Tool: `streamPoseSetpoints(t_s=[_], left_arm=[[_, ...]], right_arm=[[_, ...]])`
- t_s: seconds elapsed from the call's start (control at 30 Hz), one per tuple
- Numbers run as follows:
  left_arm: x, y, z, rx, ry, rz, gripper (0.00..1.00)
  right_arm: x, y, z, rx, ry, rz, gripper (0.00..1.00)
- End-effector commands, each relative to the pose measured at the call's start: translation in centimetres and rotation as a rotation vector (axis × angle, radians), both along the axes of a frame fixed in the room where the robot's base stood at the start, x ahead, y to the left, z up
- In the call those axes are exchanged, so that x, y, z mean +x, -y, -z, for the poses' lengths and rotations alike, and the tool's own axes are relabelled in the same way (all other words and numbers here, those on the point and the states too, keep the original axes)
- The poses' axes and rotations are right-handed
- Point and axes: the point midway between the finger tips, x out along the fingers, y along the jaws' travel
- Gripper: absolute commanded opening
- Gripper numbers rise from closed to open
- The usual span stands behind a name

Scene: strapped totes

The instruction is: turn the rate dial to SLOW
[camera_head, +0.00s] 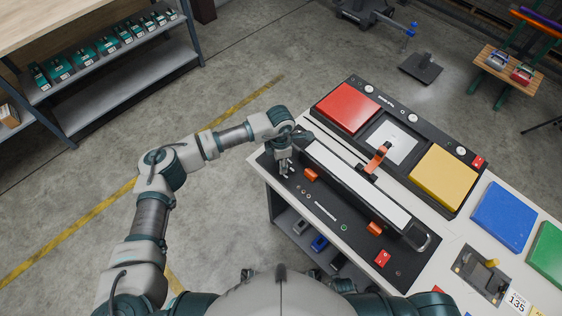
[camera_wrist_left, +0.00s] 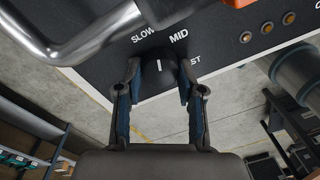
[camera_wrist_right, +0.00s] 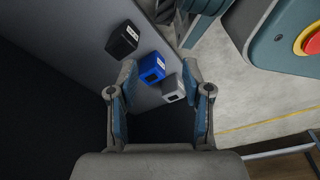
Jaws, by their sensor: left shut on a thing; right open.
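The black rate dial (camera_wrist_left: 158,82) sits on the dark panel in the left wrist view. The labels SLOW (camera_wrist_left: 143,35) and MID (camera_wrist_left: 179,35) are printed above it, and a partly hidden label ending in "ST" is at its right. The dial's short white mark points up, between SLOW and MID. My left gripper (camera_wrist_left: 160,70) is shut on the dial, one finger on each side. In the head view my left gripper (camera_head: 284,166) is at the panel's left end and hides the dial. My right gripper (camera_wrist_right: 160,88) is open and empty in the right wrist view.
A metal handle (camera_wrist_left: 85,40) curves close to the left finger. In the head view, a long white-topped bar (camera_head: 355,184) with orange clamps lies beside the gripper. Small blue (camera_wrist_right: 151,68), black and grey boxes sit on a shelf near my right gripper.

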Motion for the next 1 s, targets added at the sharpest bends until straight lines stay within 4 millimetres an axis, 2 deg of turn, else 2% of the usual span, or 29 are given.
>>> streamPoseSetpoints(t_s=[0.4, 1.0], left_arm=[[0.0, 0.0, 0.0, -0.001, 0.001, -0.263, 0.03], [0.0, 0.0, 0.0, -0.002, 0.003, -0.337, 0.03]], right_arm=[[-0.6, 0.2, 0.6, -0.002, -0.004, -0.001, 0.49], [-1.0, 0.2, 0.8, -0.001, -0.010, -0.003, 0.49]])
